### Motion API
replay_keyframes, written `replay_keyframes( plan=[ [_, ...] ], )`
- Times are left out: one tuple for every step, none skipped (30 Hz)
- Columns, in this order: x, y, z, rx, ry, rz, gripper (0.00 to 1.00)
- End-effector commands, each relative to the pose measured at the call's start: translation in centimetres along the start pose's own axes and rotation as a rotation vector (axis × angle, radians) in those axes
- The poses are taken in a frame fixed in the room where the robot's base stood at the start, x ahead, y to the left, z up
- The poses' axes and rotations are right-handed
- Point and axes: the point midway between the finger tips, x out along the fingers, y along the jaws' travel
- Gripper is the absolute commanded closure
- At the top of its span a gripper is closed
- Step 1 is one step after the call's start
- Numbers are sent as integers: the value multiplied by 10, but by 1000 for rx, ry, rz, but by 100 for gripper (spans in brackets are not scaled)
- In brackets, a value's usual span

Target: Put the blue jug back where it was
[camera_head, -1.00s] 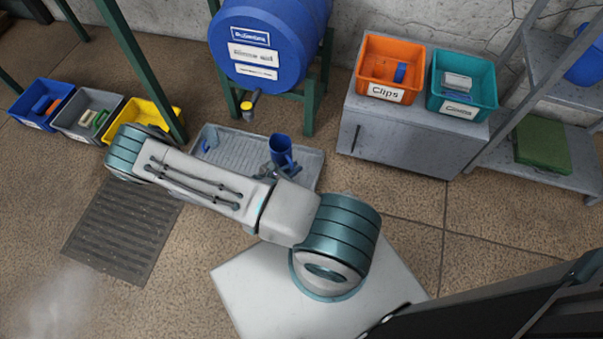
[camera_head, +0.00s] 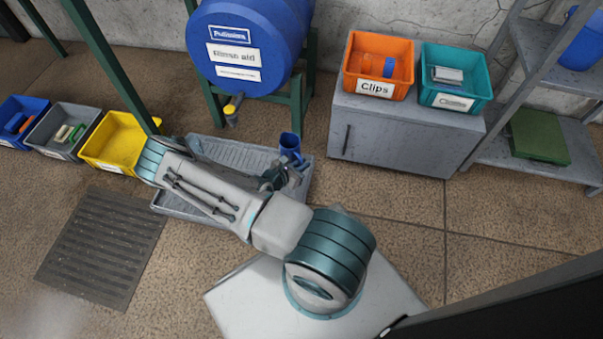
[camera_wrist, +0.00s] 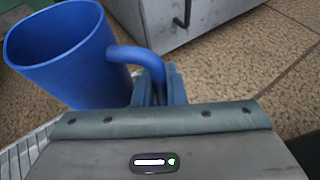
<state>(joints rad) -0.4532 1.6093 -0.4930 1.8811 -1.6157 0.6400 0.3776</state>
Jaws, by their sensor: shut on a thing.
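The blue jug (camera_wrist: 70,55) is upright in the wrist view, with its open mouth facing up and its handle (camera_wrist: 140,58) toward my gripper. My gripper (camera_wrist: 160,85) is shut on the handle. In the head view the jug (camera_head: 290,148) is at the right part of the grey ribbed tray (camera_head: 232,152), beside my gripper (camera_head: 277,178). I cannot tell whether the jug's base touches the tray, because my arm and gripper hide part of it.
A blue barrel (camera_head: 245,40) with a yellow-tipped tap (camera_head: 231,108) stands behind the tray on a green frame. A grey cabinet (camera_head: 400,135) carries an orange Clips bin (camera_head: 378,88) and a teal bin (camera_head: 455,100). A yellow bin (camera_head: 112,140) is left of the tray.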

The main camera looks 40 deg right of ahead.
Motion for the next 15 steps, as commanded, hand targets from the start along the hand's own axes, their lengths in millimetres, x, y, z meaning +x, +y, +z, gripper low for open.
replay_keyframes(
  plan=[
    [2,0,-2,0,-1,0,100],
    [3,0,-4,0,0,0,100],
    [4,0,-7,-1,0,0,100],
    [6,0,-11,-1,0,0,100],
    [7,0,-15,-1,0,1,100],
    [10,0,-20,-1,0,1,100],
    [11,0,-25,-2,0,1,100],
    [13,0,-29,-2,0,1,100],
    [15,0,-34,-2,0,1,100],
    [16,0,-36,-1,0,1,100],
    [17,0,-37,-1,0,1,100],
    [17,0,-38,0,0,1,100],
    [17,0,-38,0,0,1,100],
    [16,0,-37,0,0,1,100],
    [16,0,-36,0,0,1,100]
  ],
)
